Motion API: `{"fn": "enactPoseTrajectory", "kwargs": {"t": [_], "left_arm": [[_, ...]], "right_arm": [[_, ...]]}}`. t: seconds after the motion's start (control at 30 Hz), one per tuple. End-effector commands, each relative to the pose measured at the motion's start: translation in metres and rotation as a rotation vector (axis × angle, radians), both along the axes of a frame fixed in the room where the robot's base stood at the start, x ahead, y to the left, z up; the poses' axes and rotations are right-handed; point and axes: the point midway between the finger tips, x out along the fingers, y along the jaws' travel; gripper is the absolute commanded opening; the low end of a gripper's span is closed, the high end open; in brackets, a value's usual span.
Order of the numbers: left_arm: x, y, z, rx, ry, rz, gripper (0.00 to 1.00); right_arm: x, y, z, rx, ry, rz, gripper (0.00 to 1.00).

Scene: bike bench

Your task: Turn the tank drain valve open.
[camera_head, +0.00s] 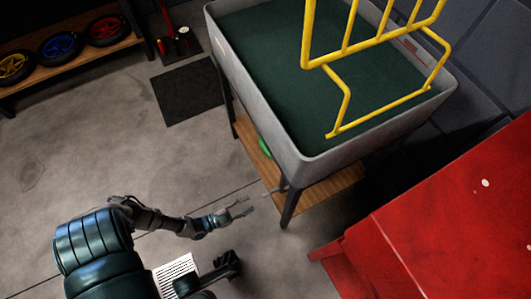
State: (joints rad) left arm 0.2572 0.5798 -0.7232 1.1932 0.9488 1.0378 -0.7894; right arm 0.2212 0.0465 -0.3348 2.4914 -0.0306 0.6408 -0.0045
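The tank (311,167) is a grey open-topped tub with dark green inside, standing on dark legs at the upper middle. A small grey fitting (280,187) shows below its near corner, beside the front leg. It may be the drain valve, but it is too small to tell its handle's position. My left gripper (247,205) is to the left of this fitting, with a visible gap between them. Its fingers are spread and empty.
A yellow rack (347,93) stands in the tank. A wooden shelf (318,192) sits under it, with a partly hidden green object (265,147). A red cabinet (430,225) fills the lower right. Wheels (61,46) rest on a shelf at upper left.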

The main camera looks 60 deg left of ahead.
Motion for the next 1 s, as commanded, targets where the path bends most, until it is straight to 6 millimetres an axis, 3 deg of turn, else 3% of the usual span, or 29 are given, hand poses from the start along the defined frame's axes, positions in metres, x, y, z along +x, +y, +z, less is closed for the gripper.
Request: {"fn": "enactPoseTrajectory", "kwargs": {"t": [0.1, 0.3, 0.5, 0.73, 0.77, 0.9, 1.0], "left_arm": [[0.025, -0.002, -0.004, -0.001, 0.004, -0.001, 0.38], [0.058, -0.004, -0.003, 0.0, 0.001, 0.0, 0.38], [0.071, -0.006, 0.0, 0.0, 0.0, -0.001, 0.38], [0.072, -0.006, 0.001, 0.0, -0.001, 0.0, 0.38], [0.072, -0.006, 0.001, 0.0, -0.001, 0.0, 0.35], [0.071, -0.006, 0.001, 0.0, 0.0, 0.0, 0.0], [0.071, -0.006, 0.0, 0.0, 0.0, 0.0, 0.0]], "right_arm": [[0.002, 0.001, -0.004, -0.002, -0.013, 0.001, 0.4], [0.004, 0.002, -0.003, -0.005, -0.037, 0.001, 0.4], [0.004, 0.002, -0.001, -0.005, -0.05, 0.001, 0.4], [0.007, 0.003, -0.001, -0.007, -0.049, 0.001, 0.4], [0.007, 0.003, -0.001, -0.007, -0.049, 0.001, 0.4], [0.007, 0.003, -0.001, -0.007, -0.049, 0.001, 0.4], [0.007, 0.003, -0.001, -0.006, -0.047, 0.0, 0.4]]}}
